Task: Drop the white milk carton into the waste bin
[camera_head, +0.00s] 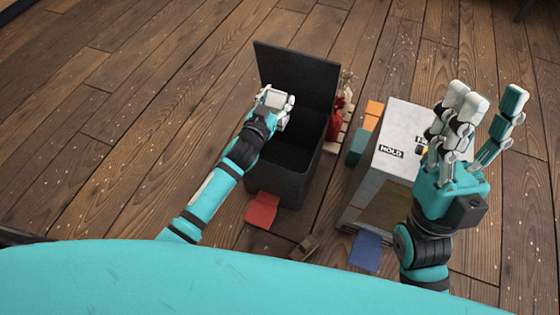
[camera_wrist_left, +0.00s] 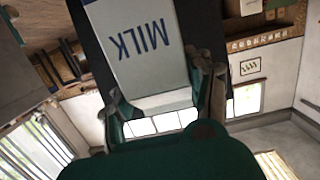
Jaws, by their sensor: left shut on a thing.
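The white milk carton (camera_wrist_left: 145,50), with blue "MILK" lettering, fills the upper middle of the left wrist view between my fingers. My left gripper (camera_head: 275,103) is shut on it and is over the left part of the bin's opening in the head view. The carton is mostly hidden by the gripper there, and its height above the rim is hard to tell. The waste bin (camera_head: 276,182) is a dark box with its lid (camera_head: 300,72) raised at the back. My right gripper (camera_head: 488,115) is open and empty, fingers spread, at the right.
A pale grey box marked "HOLD" (camera_head: 398,150) stands right of the bin. A red flap (camera_head: 262,210) and a blue flap (camera_head: 366,250) are near the front. Wooden floor at left is clear.

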